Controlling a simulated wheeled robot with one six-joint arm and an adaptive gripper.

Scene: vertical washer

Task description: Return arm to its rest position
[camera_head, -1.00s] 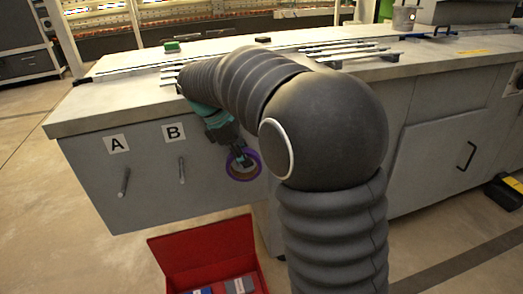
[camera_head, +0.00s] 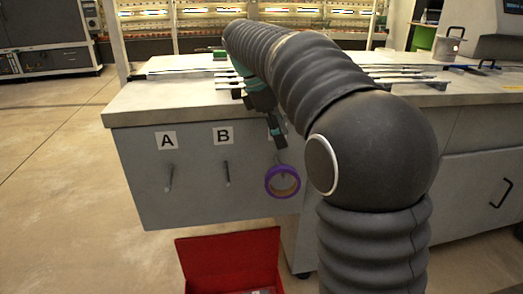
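My gripper (camera_head: 278,138), dark with teal parts, points down in front of the grey cabinet front, at the end of my dark ribbed arm. It is just above a purple ring with a tan inside (camera_head: 282,181) and looks apart from it. The ring hangs on a peg to the right of pegs A (camera_head: 169,178) and B (camera_head: 227,174). My fingertips are small and seen edge-on, so their opening is unclear. Nothing visible is held. My arm arches over the worktop edge from the right and hides part of the cabinet.
The worktop (camera_head: 150,100) carries thin metal rods (camera_head: 405,80) and a green block (camera_head: 220,55). A red open box (camera_head: 228,258) stands on the floor below the pegs. A grey cup-like container (camera_head: 447,47) is at the back right. Floor at the left is clear.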

